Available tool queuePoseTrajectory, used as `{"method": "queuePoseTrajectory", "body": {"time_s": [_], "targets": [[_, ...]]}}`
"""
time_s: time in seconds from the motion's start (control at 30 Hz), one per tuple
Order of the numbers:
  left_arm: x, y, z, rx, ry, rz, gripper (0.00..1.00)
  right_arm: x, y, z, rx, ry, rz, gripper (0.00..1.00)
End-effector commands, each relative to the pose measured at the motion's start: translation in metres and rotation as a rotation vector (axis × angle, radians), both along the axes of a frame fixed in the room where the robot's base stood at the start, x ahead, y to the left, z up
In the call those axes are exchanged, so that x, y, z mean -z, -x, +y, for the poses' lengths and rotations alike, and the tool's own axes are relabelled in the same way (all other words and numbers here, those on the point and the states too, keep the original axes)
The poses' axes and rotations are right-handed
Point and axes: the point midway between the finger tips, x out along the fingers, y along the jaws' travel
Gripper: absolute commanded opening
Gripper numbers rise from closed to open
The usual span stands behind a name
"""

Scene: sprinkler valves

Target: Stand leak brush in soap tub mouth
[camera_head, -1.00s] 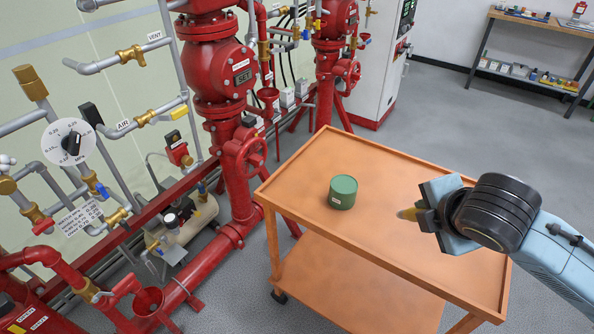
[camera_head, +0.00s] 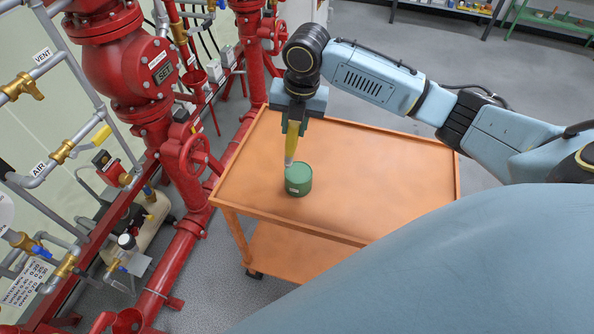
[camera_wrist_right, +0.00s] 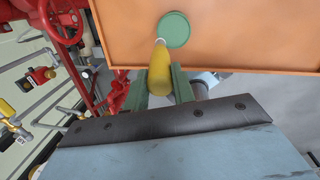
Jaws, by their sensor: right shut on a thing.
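The green soap tub (camera_head: 299,186) stands upright on the orange cart top, near its left end. In the right wrist view its round top (camera_wrist_right: 176,27) faces the camera. My right gripper (camera_head: 293,121) points down above the tub and is shut on the yellow handle of the leak brush (camera_head: 292,141). The brush is nearly upright, pale tip down. The tip overlaps the tub's back-left rim in the head view; I cannot tell whether it touches. In the right wrist view the brush (camera_wrist_right: 160,72) reaches from between the fingers to the tub's edge. My left gripper is not in view.
The orange cart (camera_head: 390,180) has a raised rim, and its top is bare right of the tub. Red valve pipework with a handwheel (camera_head: 195,158) stands close along the cart's left side. Shelves (camera_head: 455,8) stand far back.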

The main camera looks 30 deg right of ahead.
Motion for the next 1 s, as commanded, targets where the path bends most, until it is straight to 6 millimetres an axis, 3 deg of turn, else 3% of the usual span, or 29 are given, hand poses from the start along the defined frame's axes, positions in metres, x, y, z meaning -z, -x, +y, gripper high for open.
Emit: {"method": "queuePoseTrajectory", "body": {"time_s": [0.03, 0.2, 0.5, 1.0], "targets": [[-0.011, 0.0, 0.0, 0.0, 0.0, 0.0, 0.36, -0.01, -0.003, -0.005, -0.04, 0.023, 0.034, 0.02], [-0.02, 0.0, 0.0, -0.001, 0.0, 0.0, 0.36, -0.01, -0.005, -0.014, -0.131, 0.074, 0.101, 0.02], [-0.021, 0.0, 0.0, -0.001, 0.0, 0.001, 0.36, 0.042, -0.004, -0.016, -0.143, 0.083, 0.11, 0.02], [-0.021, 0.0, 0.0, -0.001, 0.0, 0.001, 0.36, 0.089, -0.005, -0.016, -0.142, 0.082, 0.107, 0.02]]}}
